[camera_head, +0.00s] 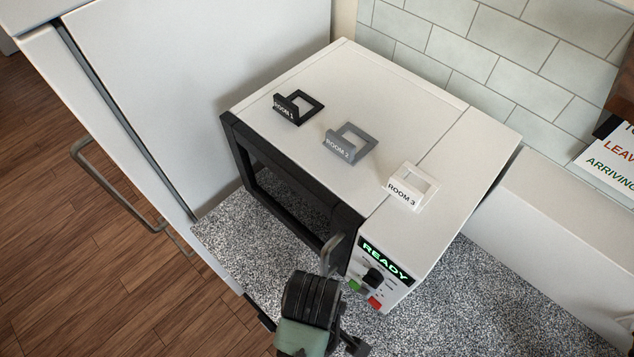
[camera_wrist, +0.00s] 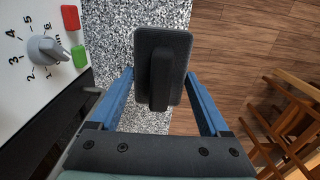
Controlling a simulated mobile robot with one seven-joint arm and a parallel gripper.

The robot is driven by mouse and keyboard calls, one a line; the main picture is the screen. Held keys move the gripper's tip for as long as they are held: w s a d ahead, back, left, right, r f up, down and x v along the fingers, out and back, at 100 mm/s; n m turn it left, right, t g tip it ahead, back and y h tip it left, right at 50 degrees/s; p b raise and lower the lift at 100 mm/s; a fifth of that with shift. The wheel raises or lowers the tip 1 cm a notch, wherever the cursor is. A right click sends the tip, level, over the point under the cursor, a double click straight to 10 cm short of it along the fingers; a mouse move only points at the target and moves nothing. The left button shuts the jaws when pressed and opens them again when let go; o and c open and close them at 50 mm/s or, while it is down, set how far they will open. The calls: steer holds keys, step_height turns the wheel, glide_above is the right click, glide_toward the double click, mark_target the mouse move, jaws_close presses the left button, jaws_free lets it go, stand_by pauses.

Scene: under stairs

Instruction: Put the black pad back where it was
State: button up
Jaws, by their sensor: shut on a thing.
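The black pad (camera_wrist: 178,52) is a dark rounded rectangle with a raised bar, seen in the wrist view. My gripper (camera_wrist: 163,76) has its two blue fingers on either side of the pad and is shut on it. The speckled counter and its edge show behind the pad. In the head view my wrist is low in the middle, in front of the white oven (camera_head: 385,95), and the pad cannot be made out there. On the oven top are three angled holders: black ROOM 1 (camera_head: 287,108), grey ROOM 2 (camera_head: 340,146) and white ROOM 3 (camera_head: 405,192).
The oven front has a black-framed door (camera_head: 340,218), a READY display (camera_head: 385,261), a dial and green and red buttons. A white cabinet (camera_head: 190,80) stands at left. The speckled counter (camera_head: 470,300) is clear at right. Wooden slats (camera_wrist: 295,110) show beyond the counter edge.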

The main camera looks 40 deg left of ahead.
steer(key=w, duration=0.1)
steer(key=w+f+p, duration=0.1)
steer(key=w, duration=0.1)
steer(key=w+f, duration=0.1)
steer(key=shift+w, duration=0.3)
step_height(320, 180, down, 4)
steer(key=shift+f+p, duration=0.15)
steer(key=shift+p, duration=0.35)
steer(key=shift+w+f+p, duration=0.15)
steer(key=shift+p, duration=0.15)
steer(key=shift+f, duration=0.25)
steer(key=shift+f, duration=0.1)
steer(key=o, duration=1.6)
steer(key=shift+c, duration=0.2)
